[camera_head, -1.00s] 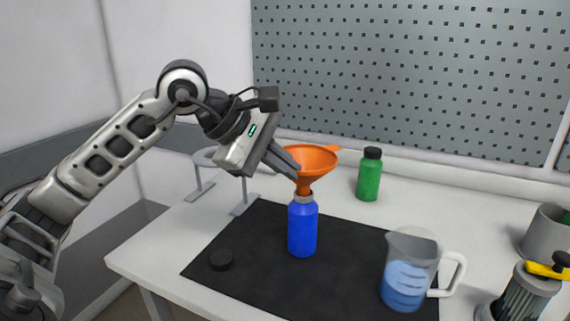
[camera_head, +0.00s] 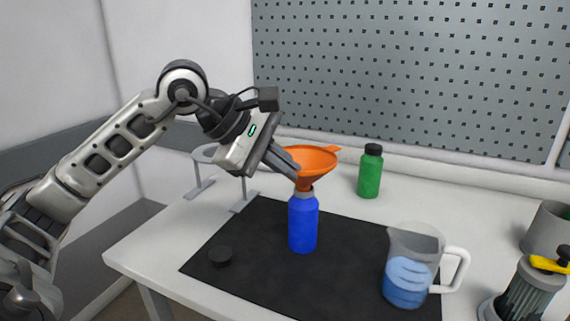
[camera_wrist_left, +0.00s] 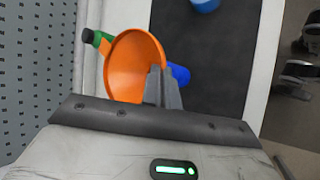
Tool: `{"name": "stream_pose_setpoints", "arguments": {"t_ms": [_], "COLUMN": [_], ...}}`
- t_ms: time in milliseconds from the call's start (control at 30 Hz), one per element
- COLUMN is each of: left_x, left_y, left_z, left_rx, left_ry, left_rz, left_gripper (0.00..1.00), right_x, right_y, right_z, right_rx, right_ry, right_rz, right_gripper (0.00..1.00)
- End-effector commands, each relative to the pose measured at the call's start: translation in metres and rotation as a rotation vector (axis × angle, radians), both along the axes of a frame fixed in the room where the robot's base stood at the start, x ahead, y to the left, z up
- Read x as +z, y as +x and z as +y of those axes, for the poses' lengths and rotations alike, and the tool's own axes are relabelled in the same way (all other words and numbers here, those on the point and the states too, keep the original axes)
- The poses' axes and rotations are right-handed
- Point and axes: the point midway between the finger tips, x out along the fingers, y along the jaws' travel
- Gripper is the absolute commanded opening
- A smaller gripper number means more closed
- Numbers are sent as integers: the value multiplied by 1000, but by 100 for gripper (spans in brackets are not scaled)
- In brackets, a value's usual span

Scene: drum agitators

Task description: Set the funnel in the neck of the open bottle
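The lower end of the spout is hidden, apparently inside the neck. The bottle stands upright on the black mat (camera_head: 250,235). My left gripper (camera_head: 285,165) is shut on the left side of the funnel's rim. In the left wrist view, its fingers (camera_wrist_left: 162,88) are close together at the funnel's edge (camera_wrist_left: 133,65), with part of the blue bottle (camera_wrist_left: 180,75) behind them. My right gripper is not in view.
A jug of blue liquid (camera_head: 410,268) stands at the right. A green bottle (camera_head: 370,172) stands behind, and a grey stand (camera_head: 245,203) is at the left. A yellow-topped device (camera_head: 528,290) is at the lower right.

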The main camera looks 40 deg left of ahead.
Motion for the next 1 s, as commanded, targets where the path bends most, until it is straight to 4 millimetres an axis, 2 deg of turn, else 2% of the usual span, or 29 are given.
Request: {"name": "stream_pose_setpoints", "arguments": {"t_ms": [767, 867, 900, 1000], "left_x": [-6, -6, -6, -6], "left_y": [0, 0, 0, 0], "left_z": [0, 0, 0, 0], "left_rx": [0, 0, 0, 0], "left_ry": [0, 0, 0, 0], "left_rz": [-1, -1, 0, 0], "left_gripper": [0, 24, 27, 27], "right_x": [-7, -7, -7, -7], "right_y": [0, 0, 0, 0], "right_z": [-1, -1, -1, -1], "right_rx": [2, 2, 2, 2], "right_ry": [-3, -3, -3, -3], "right_rz": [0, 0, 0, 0], "right_gripper": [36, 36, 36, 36]}}
